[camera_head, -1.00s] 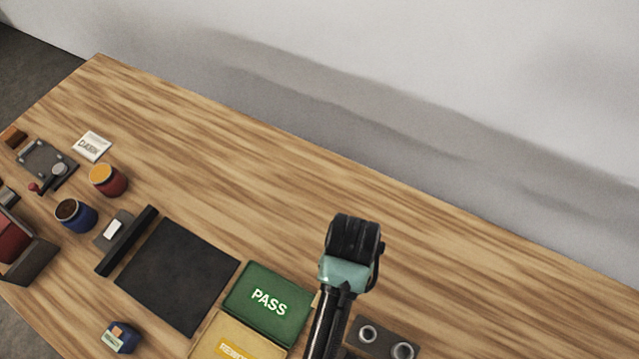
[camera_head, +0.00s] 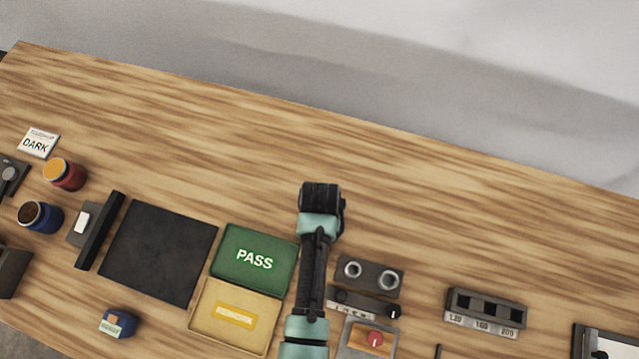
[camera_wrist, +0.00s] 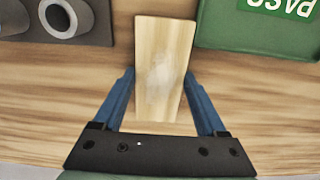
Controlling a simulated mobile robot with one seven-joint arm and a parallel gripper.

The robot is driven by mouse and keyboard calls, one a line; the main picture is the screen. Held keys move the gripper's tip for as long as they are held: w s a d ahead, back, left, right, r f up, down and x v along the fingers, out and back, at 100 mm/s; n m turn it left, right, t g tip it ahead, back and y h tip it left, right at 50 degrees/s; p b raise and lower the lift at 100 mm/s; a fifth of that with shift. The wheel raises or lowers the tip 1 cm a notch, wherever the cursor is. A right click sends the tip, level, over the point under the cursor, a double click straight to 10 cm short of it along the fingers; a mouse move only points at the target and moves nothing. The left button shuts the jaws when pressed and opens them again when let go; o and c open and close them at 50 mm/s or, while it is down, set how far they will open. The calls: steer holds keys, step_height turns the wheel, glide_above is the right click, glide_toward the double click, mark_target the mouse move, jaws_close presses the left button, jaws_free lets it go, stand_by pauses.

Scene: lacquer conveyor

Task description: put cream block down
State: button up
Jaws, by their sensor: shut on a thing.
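The cream block (camera_wrist: 160,65) is a pale, wood-grained slab with a whitish smudge on its face. In the wrist view it lies between the blue fingers of my gripper (camera_wrist: 163,105), which is shut on it. Bare table shows around it; I cannot tell whether the block touches the table. In the head view my arm covers the fingers and the block. My wrist stands just right of the green PASS tray (camera_head: 256,240), whose corner also shows at the top right of the wrist view (camera_wrist: 240,32).
A dark holder with two grey rings (camera_head: 369,277) stands right of my arm. A yellow tray (camera_head: 205,322) lies below the PASS tray. A black mat (camera_head: 160,250), a red jar (camera_head: 72,178) and a blue jar (camera_head: 48,219) are to the left. A slotted block (camera_head: 485,312) is at right. The table's far side is clear.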

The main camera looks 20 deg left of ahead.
steer(key=shift+f, duration=0.15)
steer(key=o, duration=1.4)
